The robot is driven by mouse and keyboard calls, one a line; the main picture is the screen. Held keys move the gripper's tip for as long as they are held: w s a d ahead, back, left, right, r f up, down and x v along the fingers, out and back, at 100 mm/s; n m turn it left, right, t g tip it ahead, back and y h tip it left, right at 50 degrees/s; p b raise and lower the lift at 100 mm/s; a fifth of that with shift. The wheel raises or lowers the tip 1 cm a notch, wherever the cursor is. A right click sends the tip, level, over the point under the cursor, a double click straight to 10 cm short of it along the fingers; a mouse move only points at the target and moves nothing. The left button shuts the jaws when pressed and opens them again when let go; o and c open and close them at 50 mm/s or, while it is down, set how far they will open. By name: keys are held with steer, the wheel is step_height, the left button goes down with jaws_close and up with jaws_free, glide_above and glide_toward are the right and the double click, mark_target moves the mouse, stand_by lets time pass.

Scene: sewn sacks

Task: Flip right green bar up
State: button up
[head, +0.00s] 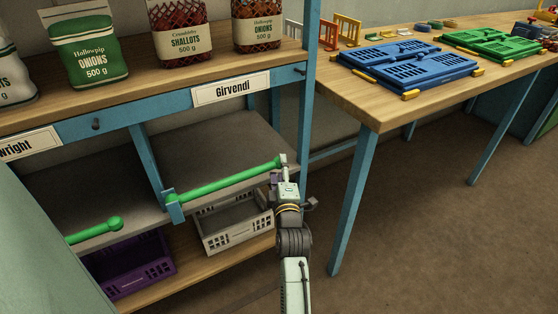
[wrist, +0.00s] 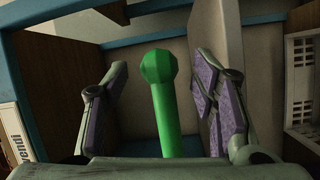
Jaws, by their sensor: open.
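The right green bar (head: 225,180) runs along the front edge of the grey shelf board under the "Girvendi" label, slanting up to the right. A second green bar (head: 95,232) with a round knob lies to the left on the same level. My gripper (head: 284,168) is at the right end of the right bar. In the wrist view my gripper (wrist: 163,115) is open, with the green bar's knobbed end (wrist: 159,70) between its two purple-padded fingers. A gap shows on both sides of the bar.
A white crate (head: 233,228) and a purple crate (head: 135,267) stand on the lower shelf. A blue shelf post (head: 306,85) rises just right of the bar's end. Packs of onions (head: 85,50) stand on the top shelf. A wooden table (head: 375,108) with folded crates is at right; open floor lies in front.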

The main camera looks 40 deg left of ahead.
steer(key=shift+x, duration=1.65)
jaws_close()
